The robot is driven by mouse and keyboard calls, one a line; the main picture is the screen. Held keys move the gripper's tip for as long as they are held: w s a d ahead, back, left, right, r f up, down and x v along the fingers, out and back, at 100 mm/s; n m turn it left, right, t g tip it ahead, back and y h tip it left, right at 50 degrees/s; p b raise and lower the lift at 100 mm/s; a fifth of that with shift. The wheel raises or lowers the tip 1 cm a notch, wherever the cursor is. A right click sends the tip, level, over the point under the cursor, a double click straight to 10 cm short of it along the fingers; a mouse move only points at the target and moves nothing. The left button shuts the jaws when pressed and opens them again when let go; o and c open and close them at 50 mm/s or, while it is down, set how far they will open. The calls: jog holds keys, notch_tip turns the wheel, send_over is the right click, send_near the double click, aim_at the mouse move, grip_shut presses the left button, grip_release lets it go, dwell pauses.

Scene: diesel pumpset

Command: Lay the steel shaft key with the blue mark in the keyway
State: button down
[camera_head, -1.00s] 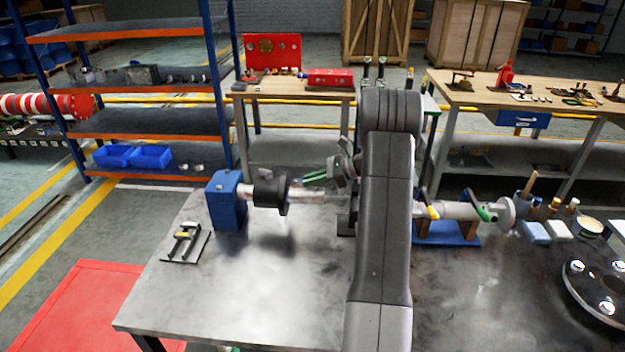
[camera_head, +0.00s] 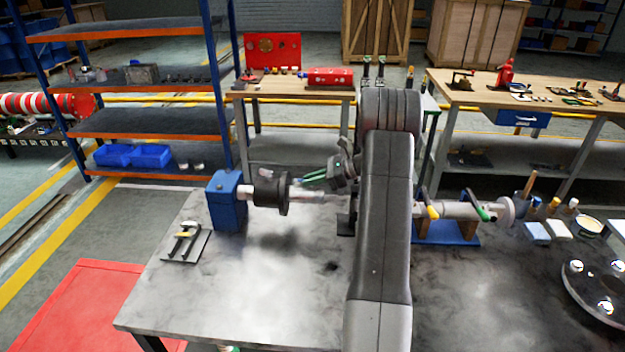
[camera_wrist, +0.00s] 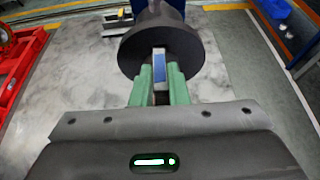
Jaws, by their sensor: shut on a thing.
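My gripper (camera_head: 303,180) is shut on the steel shaft key (camera_wrist: 159,58), whose blue mark shows between the green fingertips in the wrist view. The key is too small to make out in the head view. The bare steel shaft (camera_head: 306,194) runs right from the black hub (camera_head: 270,190); the hub also shows in the wrist view (camera_wrist: 130,52). My fingers point left towards the hub, close above the shaft. The key's end overlaps the hub's face in the wrist view. The keyway is hidden, and I cannot tell whether the key touches the shaft.
A blue bearing block (camera_head: 226,205) carries the shaft's left end. A small dark rack (camera_head: 186,244) with a yellow-marked piece lies at the table's left. The steel table (camera_head: 260,290) is clear in front. A blue stand (camera_head: 448,233) bears another shaft at right.

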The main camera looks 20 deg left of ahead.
jog(key=shift+f+b, duration=0.35)
jog(key=shift+f, duration=0.4)
jog(key=c, duration=1.3)
grip_release()
jog(key=shift+f, duration=0.1)
jog(key=b+v, duration=0.2)
jog(key=v, duration=1.2)
jog(key=shift+b, duration=0.4)
jog(key=shift+a, duration=0.1)
